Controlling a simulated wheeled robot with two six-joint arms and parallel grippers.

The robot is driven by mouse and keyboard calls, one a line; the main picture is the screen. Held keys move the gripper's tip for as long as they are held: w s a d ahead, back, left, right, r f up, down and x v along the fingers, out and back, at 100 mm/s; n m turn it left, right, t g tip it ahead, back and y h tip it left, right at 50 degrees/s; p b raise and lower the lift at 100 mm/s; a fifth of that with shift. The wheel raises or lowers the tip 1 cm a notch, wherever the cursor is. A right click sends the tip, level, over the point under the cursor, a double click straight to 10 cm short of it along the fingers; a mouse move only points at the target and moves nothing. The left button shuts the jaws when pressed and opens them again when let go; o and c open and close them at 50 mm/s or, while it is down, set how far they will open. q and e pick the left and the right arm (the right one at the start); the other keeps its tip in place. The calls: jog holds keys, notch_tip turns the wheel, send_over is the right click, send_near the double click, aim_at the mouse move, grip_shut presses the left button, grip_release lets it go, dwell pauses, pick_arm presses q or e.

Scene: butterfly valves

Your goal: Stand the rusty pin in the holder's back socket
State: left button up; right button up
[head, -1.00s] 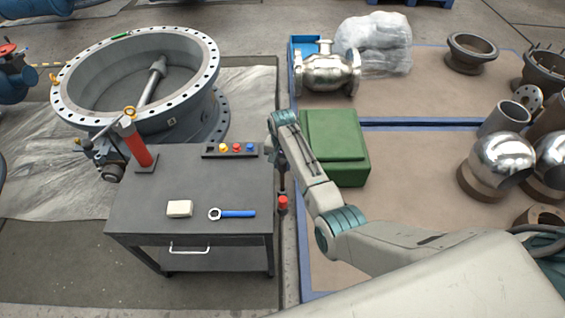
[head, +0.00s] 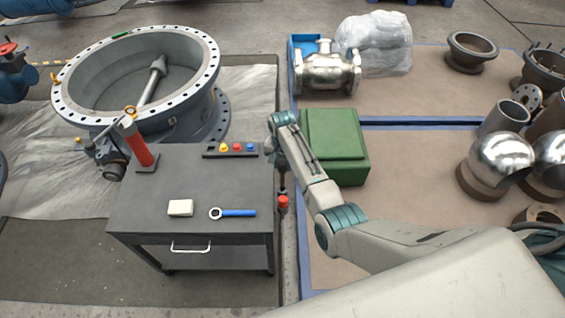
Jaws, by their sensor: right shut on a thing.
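My right gripper (head: 283,188) hangs down just off the right edge of the black cart. It is shut, and a small red piece (head: 283,202) with a dark lower part shows at its lower end. I cannot tell whether this is the rusty pin; no other clearly rusty pin shows. A red cylinder (head: 138,147) leans on a dark square base at the cart's back left. I cannot tell which of these is the holder, and no socket is clear. My left gripper is not in view.
The cart top (head: 145,205) also carries a pale block (head: 180,208) and a blue-handled ring tool (head: 238,213); its right front is clear. A green box (head: 336,145) stands right of my wrist. A large flanged ring (head: 75,108) stands behind the cart.

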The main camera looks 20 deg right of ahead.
aim_at(283, 187)
jog(key=shift+f, duration=0.3)
jog(key=shift+f+b, duration=0.3)
jog(key=shift+f, duration=0.1)
jog(key=shift+p, duration=0.3)
dwell(0.7)
jog(key=shift+f, duration=0.15)
jog(key=shift+f+b, duration=3.65)
jog(key=shift+f, duration=1.35)
jog(key=shift+f, duration=0.2)
jog(key=o, duration=1)
jog(key=shift+o, duration=0.7)
